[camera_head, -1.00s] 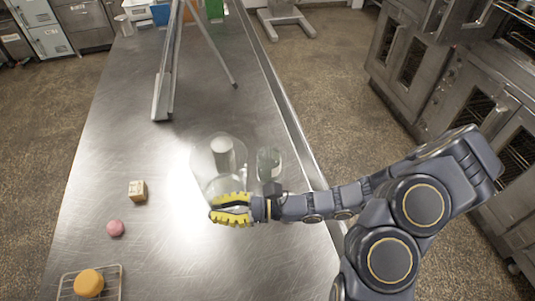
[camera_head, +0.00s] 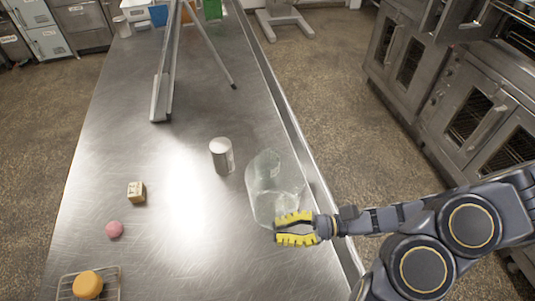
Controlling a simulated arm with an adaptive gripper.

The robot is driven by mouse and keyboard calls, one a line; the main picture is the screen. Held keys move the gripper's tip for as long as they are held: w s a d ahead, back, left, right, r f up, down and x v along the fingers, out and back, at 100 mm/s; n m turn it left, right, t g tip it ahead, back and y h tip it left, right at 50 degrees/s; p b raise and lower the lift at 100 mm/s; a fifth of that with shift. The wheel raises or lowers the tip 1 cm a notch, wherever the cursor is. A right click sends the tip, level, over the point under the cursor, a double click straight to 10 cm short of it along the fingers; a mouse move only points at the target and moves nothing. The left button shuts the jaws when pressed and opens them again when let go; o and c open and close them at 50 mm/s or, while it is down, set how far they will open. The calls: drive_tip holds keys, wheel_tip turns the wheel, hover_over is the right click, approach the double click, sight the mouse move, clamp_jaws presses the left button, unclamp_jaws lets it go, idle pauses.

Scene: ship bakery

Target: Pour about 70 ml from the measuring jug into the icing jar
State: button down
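The measuring jug (camera_head: 290,192) is a large clear glass vessel near the right side of the steel table. My gripper (camera_head: 295,229), with yellow finger pads, is at its near side and appears shut on it. The icing jar (camera_head: 266,165) is a smaller clear glass vessel. It stands just beyond the jug, and their outlines overlap, so I cannot tell whether they touch. The jug's exact tilt and any liquid level are too faint to tell.
A metal can (camera_head: 221,157) stands left of the jug. A small wooden block (camera_head: 136,192), a pink ball-like item (camera_head: 114,229) and an orange item (camera_head: 87,285) on a wire rack (camera_head: 62,287) lie at left. A metal stand (camera_head: 160,95) is farther back.

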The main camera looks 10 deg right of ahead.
sight(275, 157)
drive_tip(key=shift+w+r+m, duration=0.35)
drive_tip(key=shift+r+m, duration=0.15)
drive_tip(key=shift+r, duration=0.15)
drive_tip(key=shift+w+r+m, duration=0.35)
drive_tip(key=shift+r+m, duration=0.15)
drive_tip(key=shift+r, duration=0.15)
drive_tip(key=shift+w+d+r+m, duration=0.25)
drive_tip(key=shift+w+r+m, duration=0.9)
drive_tip(key=shift+w+m, duration=0.05)
drive_tip(key=shift+w+d+r+m+b, duration=0.2)
drive_tip(key=shift+w+r+m, duration=0.2)
drive_tip(key=shift+w+m, duration=0.95)
drive_tip(key=shift+w+d+r+m+b, duration=0.2)
drive_tip(key=shift+w+r+m, duration=0.2)
drive_tip(key=shift+w+m, duration=0.95)
drive_tip(key=shift+w+d+r+m+b, duration=0.2)
drive_tip(key=shift+w+r+m, duration=0.2)
drive_tip(key=shift+w+m, duration=0.95)
drive_tip(key=shift+s, duration=0.1)
drive_tip(key=shift+w+d+m+b, duration=0.1)
drive_tip(key=shift+w+m+b, duration=0.6)
drive_tip(key=shift+w+m, duration=0.35)
drive_tip(key=shift+w+d+r+m+b, duration=0.1)
drive_tip(key=shift+w+r+m+b, duration=0.3)
drive_tip(key=shift+w, duration=0.25)
drive_tip(key=shift+w+d+r+m+b, duration=0.1)
drive_tip(key=shift+w+r+m+b, duration=0.2)
drive_tip(key=shift+w+m+b, duration=0.25)
